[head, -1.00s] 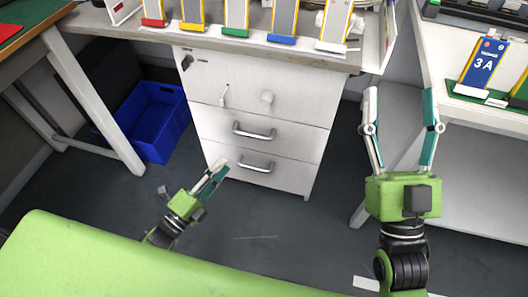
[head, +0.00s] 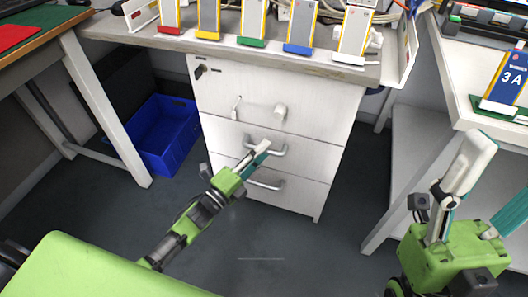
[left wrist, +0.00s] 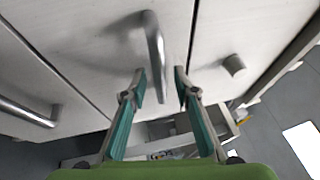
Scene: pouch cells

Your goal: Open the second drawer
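The white drawer unit (head: 310,195) stands under the desk, and its drawers look closed. The top drawer has a round knob (head: 280,112); the second drawer's grey bar handle (head: 277,152) is below it, and the lowest drawer's handle (head: 272,184) is lower still. My left gripper (head: 264,149) is at the second handle and partly covers it. In the left wrist view the handle (left wrist: 155,50) reaches between the open fingertips (left wrist: 160,82), with gaps visible beside it. My right gripper (head: 497,168) is open and empty at the right.
A blue crate (head: 165,140) stands on the floor left of the drawers. Several coloured pouch-cell holders line the desk edge (head: 230,57) above. A white side table (head: 425,150) stands at the right. The floor before the drawers is clear.

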